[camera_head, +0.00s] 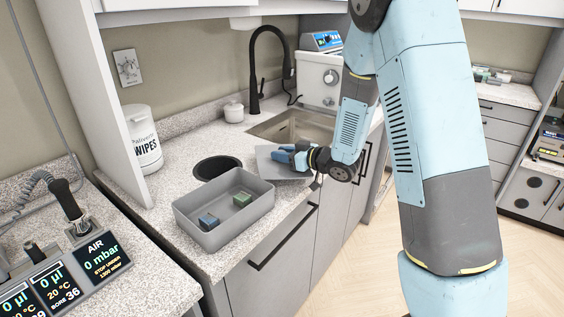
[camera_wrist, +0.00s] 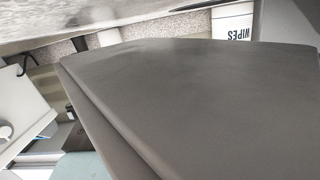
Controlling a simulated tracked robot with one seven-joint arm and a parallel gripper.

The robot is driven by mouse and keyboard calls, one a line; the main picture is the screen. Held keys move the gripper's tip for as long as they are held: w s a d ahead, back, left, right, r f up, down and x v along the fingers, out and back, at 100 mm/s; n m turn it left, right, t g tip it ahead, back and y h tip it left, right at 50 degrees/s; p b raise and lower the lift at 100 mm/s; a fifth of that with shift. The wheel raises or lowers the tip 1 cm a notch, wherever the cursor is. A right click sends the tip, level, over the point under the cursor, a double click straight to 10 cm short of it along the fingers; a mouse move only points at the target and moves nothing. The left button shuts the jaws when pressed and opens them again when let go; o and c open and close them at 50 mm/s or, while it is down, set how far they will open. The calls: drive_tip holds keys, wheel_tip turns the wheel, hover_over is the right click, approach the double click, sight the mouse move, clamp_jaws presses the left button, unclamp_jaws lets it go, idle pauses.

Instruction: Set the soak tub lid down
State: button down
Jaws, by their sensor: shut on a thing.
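The soak tub lid (camera_head: 271,168) is a flat grey panel over the counter, between the tub and the sink. My gripper (camera_head: 287,154) is shut on it from the right side. I cannot tell whether the lid touches the counter. In the wrist view the lid (camera_wrist: 200,95) fills most of the picture, and the fingers do not show. The soak tub (camera_head: 256,207) is an open grey box near the counter's front edge, just left of and in front of the lid. A blue block (camera_head: 208,221) and a green block (camera_head: 242,199) lie inside it.
The sink (camera_head: 300,127) with a black tap (camera_head: 254,85) is behind the lid. A dark round opening (camera_head: 217,165) is behind the tub. A wipes canister (camera_head: 143,138) and a small white jar (camera_head: 233,112) stand further back. Counter left of the tub is clear.

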drive_tip(key=shift+w+f, duration=0.3)
drive_tip(key=shift+f, duration=0.1)
drive_tip(key=shift+d+f, duration=0.1)
drive_tip(key=shift+f, duration=1.35)
drive_tip(key=c, duration=0.8)
unclamp_jaws()
